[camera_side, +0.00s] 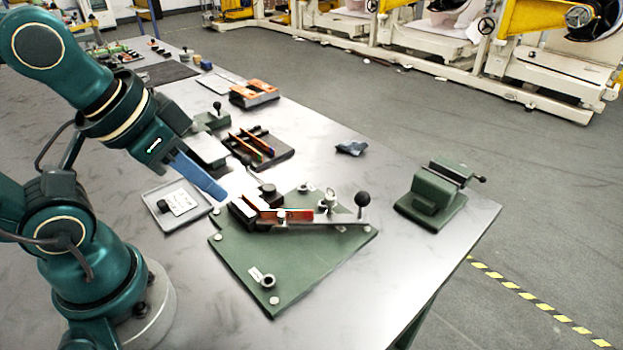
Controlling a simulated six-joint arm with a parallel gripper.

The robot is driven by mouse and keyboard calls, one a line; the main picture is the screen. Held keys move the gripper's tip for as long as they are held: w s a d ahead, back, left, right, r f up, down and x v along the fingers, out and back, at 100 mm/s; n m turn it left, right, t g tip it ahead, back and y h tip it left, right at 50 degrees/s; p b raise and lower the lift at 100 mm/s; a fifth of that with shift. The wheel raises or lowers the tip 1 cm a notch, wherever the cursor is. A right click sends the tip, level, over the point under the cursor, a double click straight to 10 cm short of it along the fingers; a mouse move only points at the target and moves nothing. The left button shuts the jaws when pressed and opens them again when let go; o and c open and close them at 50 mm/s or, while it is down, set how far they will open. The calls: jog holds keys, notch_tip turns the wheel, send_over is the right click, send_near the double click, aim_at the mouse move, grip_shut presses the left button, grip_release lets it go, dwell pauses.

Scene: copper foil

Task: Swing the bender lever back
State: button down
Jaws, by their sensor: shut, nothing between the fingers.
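The bender is a green plate (275,272) bolted flat on the table, with dark clamp blocks at its back left. Its lever (340,218) is a grey metal bar ending in an upright black ball knob (362,199), and it points right, over the plate's right corner. A reddish strip (292,214) lies along the lever near the blocks. My gripper (221,195) has blue fingers, shut and empty, pointing down and right. The tips are close to the left end of the blocks, well away from the knob; I cannot tell whether they touch the blocks.
A green vise (432,198) stands to the right, near the table edge. A grey tray (161,222) with a label lies left of the bender. The table's front right is clear.

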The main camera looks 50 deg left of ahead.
jog(key=c, duration=0.7)
grip_release()
jog(key=shift+r, duration=0.1)
jog(key=shift+o, duration=0.5)
jog(key=w+r+m+y, duration=0.1)
jog(key=w+r+m, duration=0.2)
jog(key=w+r, duration=0.2)
jog(key=shift+w+a+r, duration=0.3)
jog(key=shift+w+a, duration=0.05)
jog(key=shift+a, duration=0.05)
jog(key=m+g+y, duration=0.2)
jog(key=m+g, duration=0.1)
jog(key=m, duration=0.4)
send_over(363, 195)
jog(key=s+d, duration=0.1)
jog(key=f, duration=1)
jog(key=shift+s+d+f, duration=0.15)
jog(key=shift+s, duration=0.05)
jog(key=shift+t+h, duration=0.3)
jog(key=shift+x, duration=2.25)
grip_shut()
